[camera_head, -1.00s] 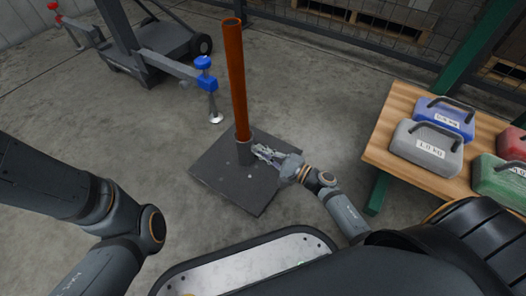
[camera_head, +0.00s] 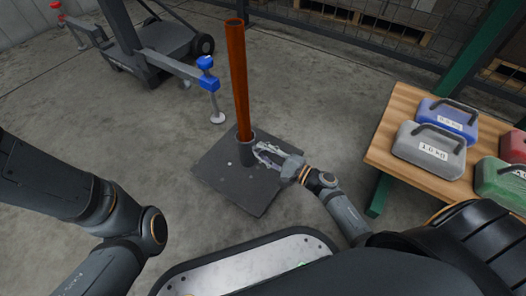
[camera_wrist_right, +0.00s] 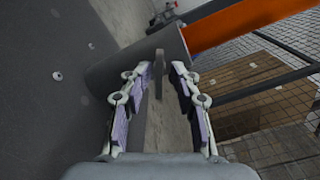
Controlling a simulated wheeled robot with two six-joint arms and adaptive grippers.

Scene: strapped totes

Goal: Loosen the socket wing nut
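A dark grey socket (camera_head: 247,152) stands on a square dark base plate (camera_head: 225,181) on the floor. A rust-orange pole (camera_head: 238,80) stands upright in it. In the right wrist view the socket (camera_wrist_right: 128,72) and pole (camera_wrist_right: 250,25) lie slanted. A small flat grey-brown wing nut (camera_wrist_right: 158,68) shows by the socket's side. My right gripper (camera_head: 262,152) is beside the socket. In the right wrist view the gripper (camera_wrist_right: 155,80) is open, with the wing nut between its fingertips and gaps showing on both sides. My left gripper is out of view; only the left arm shows.
A wheeled stand with a blue clamp (camera_head: 208,80) is at back left.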

